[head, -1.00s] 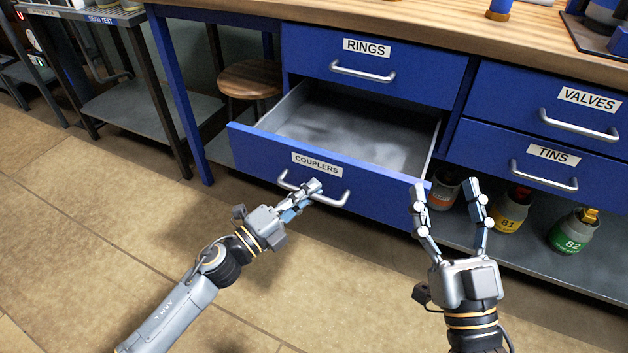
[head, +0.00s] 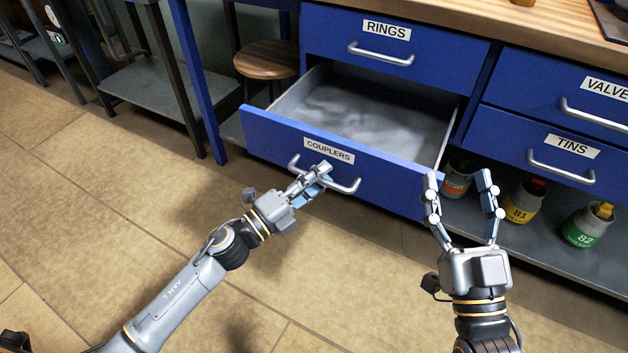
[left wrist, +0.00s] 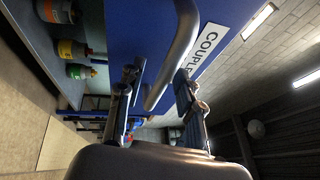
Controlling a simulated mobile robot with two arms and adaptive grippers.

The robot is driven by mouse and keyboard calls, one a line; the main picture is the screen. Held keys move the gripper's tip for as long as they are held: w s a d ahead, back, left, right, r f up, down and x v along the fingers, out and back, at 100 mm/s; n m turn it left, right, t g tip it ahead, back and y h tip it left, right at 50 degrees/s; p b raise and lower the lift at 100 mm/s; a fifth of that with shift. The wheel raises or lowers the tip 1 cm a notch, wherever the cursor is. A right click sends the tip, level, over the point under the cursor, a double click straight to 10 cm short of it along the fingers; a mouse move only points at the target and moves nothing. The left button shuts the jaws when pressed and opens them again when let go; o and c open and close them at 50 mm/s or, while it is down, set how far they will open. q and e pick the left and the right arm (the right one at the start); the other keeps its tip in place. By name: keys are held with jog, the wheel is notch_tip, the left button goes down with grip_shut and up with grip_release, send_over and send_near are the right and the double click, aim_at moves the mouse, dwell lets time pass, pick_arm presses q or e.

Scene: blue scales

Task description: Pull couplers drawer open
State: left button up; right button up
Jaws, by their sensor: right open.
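The blue couplers drawer (head: 262,131) stands well open below the rings drawer, and its grey inside looks empty. Its label (head: 329,150) is on the front, above a silver bar handle (head: 345,186). My left gripper (head: 318,174) is at the middle of this handle with its fingers close around the bar. In the left wrist view the handle (left wrist: 176,50) passes between the two fingers of my left gripper (left wrist: 158,78); exact contact is hard to see. My right gripper (head: 459,178) is open and empty, in front of the drawer's right corner.
The rings drawer (head: 430,55), valves drawer (head: 530,90) and tins drawer (head: 500,140) are shut. Several bottles, one yellow (head: 522,203) and one green (head: 585,225), stand on the low shelf at right. A stool (head: 268,60) stands behind left. The floor (head: 120,200) in front is clear.

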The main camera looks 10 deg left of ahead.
pick_arm(q)
jog(key=v, duration=1.2)
